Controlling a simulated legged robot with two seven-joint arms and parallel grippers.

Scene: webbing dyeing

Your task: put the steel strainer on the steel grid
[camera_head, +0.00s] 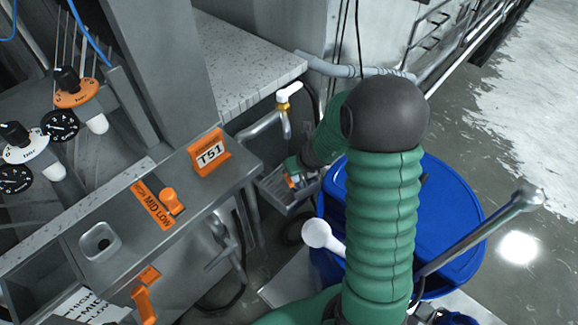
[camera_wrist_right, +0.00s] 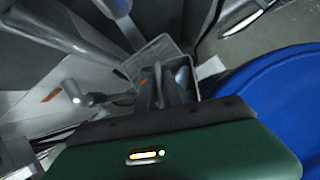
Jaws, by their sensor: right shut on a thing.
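My right gripper (camera_head: 300,174) is at the end of my green-sleeved arm, below the tap. It is shut on a small grey, open, box-shaped thing that looks like the steel strainer (camera_head: 283,198), held at its near side. In the right wrist view, the fingers (camera_wrist_right: 166,88) reach over this strainer (camera_wrist_right: 154,51), whose pale rim shows behind them. My arm and gripper hide part of it. I cannot make out the steel grid for certain in either view. My left gripper is not in view.
A tap with a white handle (camera_head: 288,93) stands just above the strainer. A blue drum (camera_head: 455,215) is to the right, partly behind my arm. The steel machine panel with the orange T51 sign (camera_head: 209,153) is at left. A speckled worktop (camera_head: 240,65) lies behind.

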